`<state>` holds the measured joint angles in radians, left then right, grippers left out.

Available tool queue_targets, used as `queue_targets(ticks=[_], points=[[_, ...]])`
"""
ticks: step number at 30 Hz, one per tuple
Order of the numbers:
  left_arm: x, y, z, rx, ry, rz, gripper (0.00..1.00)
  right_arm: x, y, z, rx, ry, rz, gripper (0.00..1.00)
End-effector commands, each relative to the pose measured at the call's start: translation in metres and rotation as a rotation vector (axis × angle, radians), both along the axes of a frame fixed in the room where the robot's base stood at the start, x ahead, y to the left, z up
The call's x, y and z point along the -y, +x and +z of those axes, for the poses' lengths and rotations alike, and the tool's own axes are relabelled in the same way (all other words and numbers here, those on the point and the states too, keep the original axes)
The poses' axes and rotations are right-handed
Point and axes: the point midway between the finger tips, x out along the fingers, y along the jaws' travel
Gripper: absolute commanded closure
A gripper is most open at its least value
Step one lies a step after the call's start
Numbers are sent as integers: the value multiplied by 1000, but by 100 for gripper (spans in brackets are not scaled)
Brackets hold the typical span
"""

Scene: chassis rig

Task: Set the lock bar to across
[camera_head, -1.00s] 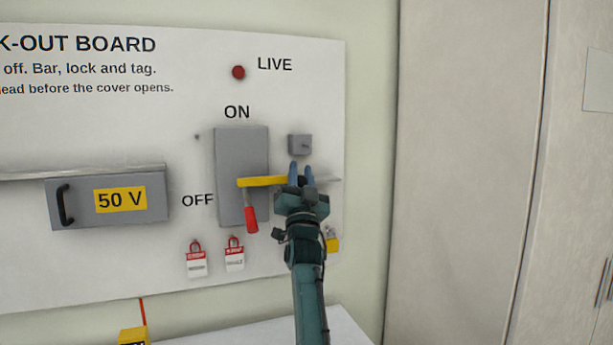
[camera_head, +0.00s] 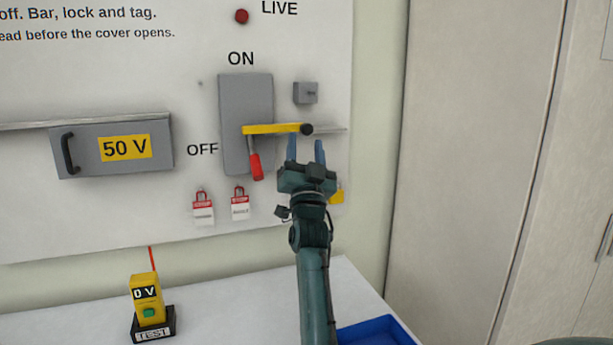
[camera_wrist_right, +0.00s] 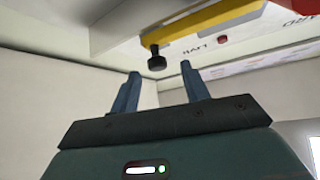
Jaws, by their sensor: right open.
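The yellow lock bar (camera_head: 272,128) lies level across the front of the grey switch box (camera_head: 246,95), with a black knob (camera_head: 307,129) at its right end. The red switch handle (camera_head: 256,166) hangs down beneath the bar, near the OFF label. My right gripper (camera_head: 306,150) is open and empty, just below the knob and apart from it. In the right wrist view the bar (camera_wrist_right: 205,22) and its knob (camera_wrist_right: 156,60) are above the open fingers (camera_wrist_right: 160,78). My left gripper is not in view.
A grey block (camera_head: 305,93) is on the board above the knob. Two red-and-white padlocks (camera_head: 240,205) hang below the switch. A yellow tester (camera_head: 148,302) reading 0 V and a blue tray (camera_head: 375,333) are on the white table.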

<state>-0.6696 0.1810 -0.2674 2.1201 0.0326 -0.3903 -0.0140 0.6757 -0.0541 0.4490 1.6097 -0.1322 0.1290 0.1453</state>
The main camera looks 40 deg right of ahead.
Motion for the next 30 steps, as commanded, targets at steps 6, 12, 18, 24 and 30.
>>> queue_targets(ticks=[6,12,18,24,30], points=[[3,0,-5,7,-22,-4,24,-18,-26,-32,-1,2,1,54],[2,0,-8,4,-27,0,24,-26,-37,-42,0,1,1,54],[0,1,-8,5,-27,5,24,-27,-39,-42,0,1,1,54],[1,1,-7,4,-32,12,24,-27,-38,-42,0,1,1,54],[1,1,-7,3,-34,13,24,-27,-38,-41,0,1,1,54]])
